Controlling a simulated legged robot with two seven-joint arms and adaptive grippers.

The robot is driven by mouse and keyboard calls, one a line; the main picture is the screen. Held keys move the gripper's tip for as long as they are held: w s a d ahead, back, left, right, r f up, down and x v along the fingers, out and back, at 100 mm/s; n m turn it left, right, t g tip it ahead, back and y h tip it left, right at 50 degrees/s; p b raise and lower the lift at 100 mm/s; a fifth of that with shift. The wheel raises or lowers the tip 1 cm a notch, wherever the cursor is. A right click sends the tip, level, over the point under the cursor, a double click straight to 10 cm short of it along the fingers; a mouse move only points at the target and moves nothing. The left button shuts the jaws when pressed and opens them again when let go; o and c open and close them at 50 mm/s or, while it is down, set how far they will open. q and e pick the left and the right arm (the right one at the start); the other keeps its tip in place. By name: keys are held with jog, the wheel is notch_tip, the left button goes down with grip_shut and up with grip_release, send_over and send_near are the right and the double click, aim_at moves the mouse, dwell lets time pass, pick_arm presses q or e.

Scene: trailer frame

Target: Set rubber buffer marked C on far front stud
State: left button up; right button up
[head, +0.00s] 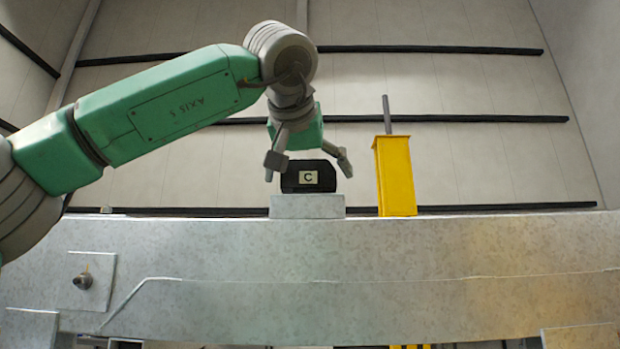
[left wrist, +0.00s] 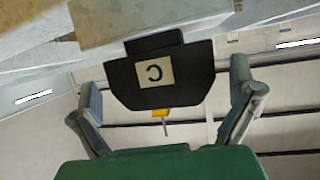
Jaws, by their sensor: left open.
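The black rubber buffer (head: 295,180) marked C on a pale label sits on a grey block (head: 307,207) on top of the metal beam. It also shows in the left wrist view (left wrist: 123,80), its letter upside down. My left gripper (head: 308,164) is open above the buffer, with one finger on each side of it. In the left wrist view, gaps show between the buffer and both fingers (left wrist: 165,108). A short stud (head: 82,281) stands out from a square plate on the beam's front face, at the left. I cannot tell which stud is the far front one. My right gripper is out of view.
A yellow post (head: 394,177) with a grey pin (head: 387,115) on top stands right of the buffer. It also shows in the left wrist view (left wrist: 160,112). The broad metal beam (head: 330,260) crosses the head view. Its top right of the post looks clear.

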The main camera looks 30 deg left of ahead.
pick_arm(q)
jog(key=v, duration=1.1)
jog(key=shift+d, duration=0.2)
jog(key=shift+a, duration=0.1)
jog(key=shift+f, duration=0.1)
